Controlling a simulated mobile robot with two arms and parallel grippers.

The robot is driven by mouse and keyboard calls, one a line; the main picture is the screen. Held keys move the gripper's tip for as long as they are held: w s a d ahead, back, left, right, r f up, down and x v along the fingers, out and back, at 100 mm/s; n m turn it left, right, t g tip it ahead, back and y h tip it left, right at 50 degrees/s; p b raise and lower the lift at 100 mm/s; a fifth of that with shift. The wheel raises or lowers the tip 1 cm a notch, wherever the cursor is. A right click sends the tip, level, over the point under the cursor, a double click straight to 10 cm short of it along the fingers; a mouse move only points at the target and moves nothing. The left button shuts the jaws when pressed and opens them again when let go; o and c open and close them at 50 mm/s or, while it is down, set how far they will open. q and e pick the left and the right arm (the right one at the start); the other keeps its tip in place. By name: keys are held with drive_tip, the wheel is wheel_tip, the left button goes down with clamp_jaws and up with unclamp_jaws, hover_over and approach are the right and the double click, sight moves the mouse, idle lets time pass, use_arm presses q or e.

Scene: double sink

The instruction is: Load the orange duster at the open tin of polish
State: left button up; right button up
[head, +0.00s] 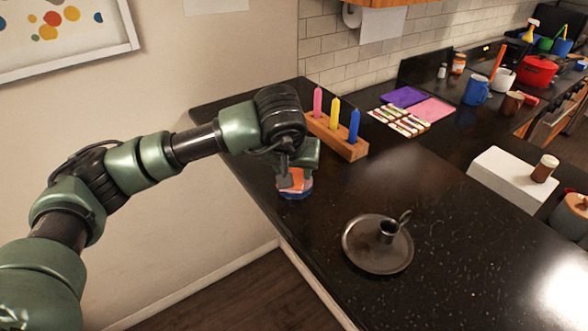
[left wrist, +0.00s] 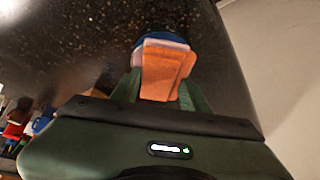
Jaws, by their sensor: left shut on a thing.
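My left gripper (head: 291,177) is shut on the orange duster (head: 296,181), a folded cloth that hangs below it at the counter's near-left edge. The blue-rimmed tin of polish (head: 296,195) is right under the duster. The arm and cloth hide most of the tin. In the left wrist view the duster (left wrist: 165,72) stands between the green fingers, its far end over the dark blue tin (left wrist: 163,36). I cannot tell whether cloth and polish touch. My right gripper is not in view.
A wooden block (head: 338,137) with pink, yellow and blue candles stands just behind the gripper. A dark candle dish (head: 377,258) with a handle lies to the right. A white box (head: 505,178) is farther right. The counter (head: 340,205) between tin and dish is clear.

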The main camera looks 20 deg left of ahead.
sight(294, 173)
use_arm(q)
drive_tip(key=shift+r+p, duration=1.1)
drive_tip(key=shift+r, duration=2.1)
